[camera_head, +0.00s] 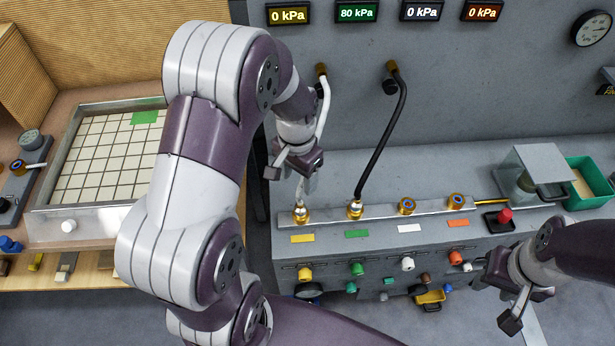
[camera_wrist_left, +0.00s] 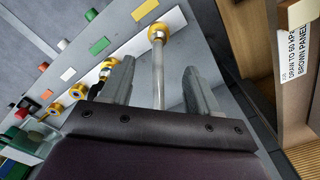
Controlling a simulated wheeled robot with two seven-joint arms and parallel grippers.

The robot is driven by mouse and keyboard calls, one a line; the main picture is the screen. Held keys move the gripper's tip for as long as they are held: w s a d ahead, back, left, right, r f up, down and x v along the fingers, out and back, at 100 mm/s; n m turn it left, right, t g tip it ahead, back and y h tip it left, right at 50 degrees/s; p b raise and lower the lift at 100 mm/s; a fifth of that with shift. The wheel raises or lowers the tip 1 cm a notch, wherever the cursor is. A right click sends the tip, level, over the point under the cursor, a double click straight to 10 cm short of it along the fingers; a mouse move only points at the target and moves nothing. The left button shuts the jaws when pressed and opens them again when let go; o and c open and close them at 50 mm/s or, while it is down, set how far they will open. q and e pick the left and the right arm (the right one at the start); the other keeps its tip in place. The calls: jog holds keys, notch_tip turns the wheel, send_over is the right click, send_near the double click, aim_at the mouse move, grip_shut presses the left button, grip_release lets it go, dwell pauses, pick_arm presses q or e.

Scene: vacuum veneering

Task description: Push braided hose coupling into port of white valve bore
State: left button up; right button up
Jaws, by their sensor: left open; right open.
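The pale braided hose (camera_head: 322,108) hangs from the panel. Its brass coupling (camera_head: 301,213) stands upright at the port above the yellow label; it also shows in the left wrist view (camera_wrist_left: 158,33). I cannot tell how deep it sits. My left gripper (camera_head: 293,180) is open above the coupling, with the hose (camera_wrist_left: 158,75) running between its fingers, apparently untouched. The white-labelled port (camera_head: 407,206) is empty with a blue ring, right of the black hose's coupling (camera_head: 355,209). My right gripper (camera_head: 495,303) is open and empty at the lower right.
The black hose (camera_head: 396,120) arches down to the green-labelled port. An orange-labelled port (camera_head: 457,201) is empty. A red button (camera_head: 505,216), clear-sided box (camera_head: 540,170) and green bin (camera_head: 590,178) stand right. Coloured knobs (camera_head: 357,269) line the bench front. A tiled tray (camera_head: 100,205) lies left.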

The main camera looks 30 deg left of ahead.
aim_at(300, 203)
pick_arm(q)
notch_tip(300, 203, down, 12)
jog(key=shift+d+r, duration=0.15)
jog(key=shift+r, duration=0.1)
grip_shut()
jog(key=c, duration=0.8)
grip_release()
grip_shut()
jog(key=shift+r+p, duration=1.8)
jog(key=shift+r, duration=0.15)
